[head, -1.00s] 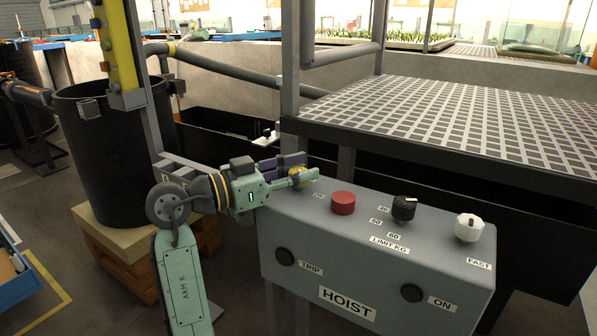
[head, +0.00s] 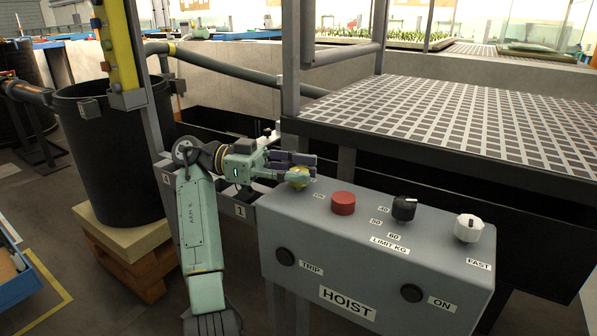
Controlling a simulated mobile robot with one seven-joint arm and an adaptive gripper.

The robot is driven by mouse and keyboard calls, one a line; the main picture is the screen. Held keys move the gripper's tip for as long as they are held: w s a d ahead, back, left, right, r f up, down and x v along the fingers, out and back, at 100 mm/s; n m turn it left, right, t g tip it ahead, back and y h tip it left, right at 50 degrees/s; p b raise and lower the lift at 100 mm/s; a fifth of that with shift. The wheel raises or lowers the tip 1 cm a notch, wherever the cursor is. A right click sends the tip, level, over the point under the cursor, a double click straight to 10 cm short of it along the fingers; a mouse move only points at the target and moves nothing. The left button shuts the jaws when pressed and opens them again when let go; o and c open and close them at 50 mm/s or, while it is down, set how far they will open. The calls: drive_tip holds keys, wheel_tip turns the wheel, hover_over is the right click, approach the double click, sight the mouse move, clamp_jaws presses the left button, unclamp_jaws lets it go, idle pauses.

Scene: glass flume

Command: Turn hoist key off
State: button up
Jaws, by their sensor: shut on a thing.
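The hoist box (head: 345,262) is a grey panel with a sloped top and a HOIST label on its front. A yellow key switch (head: 298,178) sits at the top left of the box, partly hidden by my fingers. My gripper (head: 299,168) reaches in from the left and is shut on the yellow key. An ON label is just right of the key. Which way the key points is hidden by the fingers.
A red button (head: 343,203), a black limit knob (head: 403,208) and a white FAST knob (head: 468,228) stand right of the key. A grey post (head: 290,70) rises behind it. A black barrel (head: 110,160) stands at left.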

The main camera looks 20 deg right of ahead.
drive_tip(key=shift+m+g+y, duration=0.4)
drive_tip(key=shift+g, duration=0.1)
drive_tip(key=o, duration=1.2)
drive_tip(key=shift+v, duration=3.7)
